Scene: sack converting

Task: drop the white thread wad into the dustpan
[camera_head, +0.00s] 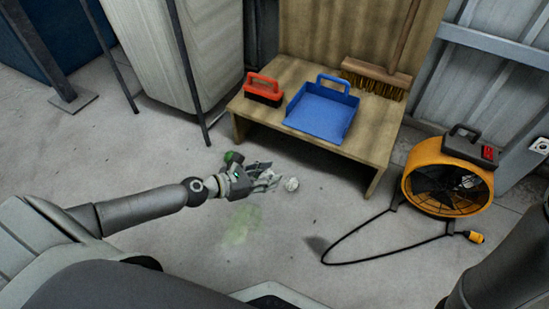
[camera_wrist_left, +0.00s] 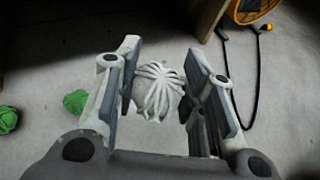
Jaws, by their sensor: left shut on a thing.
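The white thread wad (camera_head: 291,184) is a small pale ball of strands low over the grey floor, in front of the wooden bench. In the left wrist view the wad (camera_wrist_left: 158,90) sits between the two fingers. My left gripper (camera_head: 274,182) is shut on it; the left wrist view shows both fingers (camera_wrist_left: 160,95) beside it. The blue dustpan (camera_head: 320,112) lies on the bench top, above and right of my left gripper in the head view, with its handle toward the back. My right gripper is not in view.
The wooden bench (camera_head: 372,150) also carries a red brush (camera_head: 263,90) and a broom head (camera_head: 375,78). An orange fan (camera_head: 448,178) with a black cable stands at the right. Green wads (camera_wrist_left: 75,102) lie on the floor nearby. Floor in front is mostly clear.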

